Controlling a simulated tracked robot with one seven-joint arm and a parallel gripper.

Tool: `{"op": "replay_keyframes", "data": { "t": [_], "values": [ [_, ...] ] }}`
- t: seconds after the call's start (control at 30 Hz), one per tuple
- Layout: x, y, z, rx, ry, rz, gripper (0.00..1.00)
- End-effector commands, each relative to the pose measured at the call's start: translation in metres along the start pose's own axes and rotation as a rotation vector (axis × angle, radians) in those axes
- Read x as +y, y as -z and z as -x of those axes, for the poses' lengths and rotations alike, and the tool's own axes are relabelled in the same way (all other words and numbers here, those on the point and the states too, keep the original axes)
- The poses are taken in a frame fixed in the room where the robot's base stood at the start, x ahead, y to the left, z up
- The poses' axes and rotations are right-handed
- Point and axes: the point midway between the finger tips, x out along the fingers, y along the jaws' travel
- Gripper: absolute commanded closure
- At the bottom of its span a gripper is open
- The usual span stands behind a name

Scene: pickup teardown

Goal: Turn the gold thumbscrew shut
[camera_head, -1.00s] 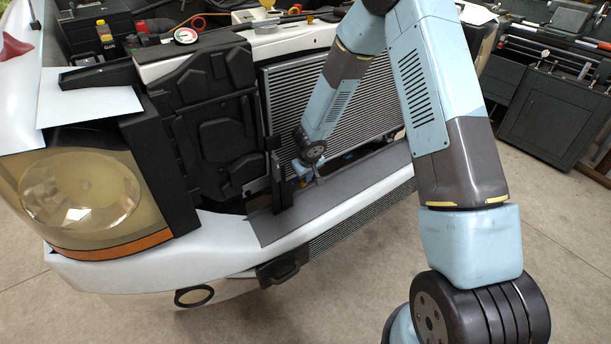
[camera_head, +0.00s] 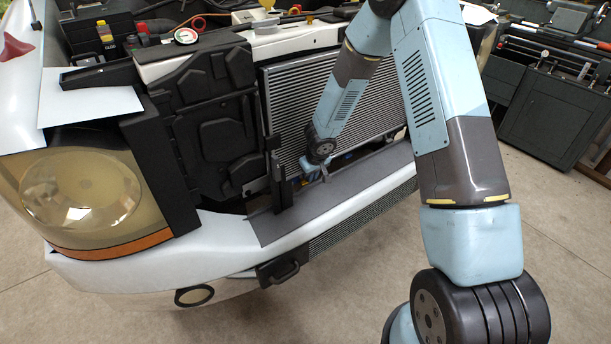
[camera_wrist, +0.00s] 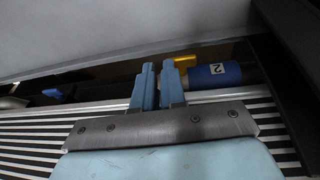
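A small gold-yellow piece (camera_wrist: 185,62), which looks like the thumbscrew, shows in the wrist view just right of and beyond my right fingertip. It sits at the left end of a blue cylinder (camera_wrist: 222,74) labelled "2". My gripper (camera_wrist: 158,68) has two blue fingers with a narrow gap and nothing seen between them. I cannot tell whether the right finger touches the gold piece. In the head view my gripper (camera_head: 324,174) is low in front of the radiator, just behind the grey bumper beam; the thumbscrew is not clear there.
The radiator (camera_head: 290,105) stands close behind my gripper. The grey beam (camera_head: 330,192) runs along the front, and a black upright bracket (camera_head: 279,180) stands to the left. In the wrist view, a small blue lever (camera_wrist: 53,93) lies in the slot at left.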

Motion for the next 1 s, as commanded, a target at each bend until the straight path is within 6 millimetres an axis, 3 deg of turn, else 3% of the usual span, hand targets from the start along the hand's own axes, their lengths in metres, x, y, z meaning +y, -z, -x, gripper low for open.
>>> {"op": "replay_keyframes", "data": {
  "t": [0.6, 1.0],
  "values": [
    [0.009, -0.007, -0.006, -0.015, -0.011, -0.008, 1.00],
    [-0.002, -0.009, -0.006, -0.016, -0.010, -0.008, 1.00]
  ]
}}
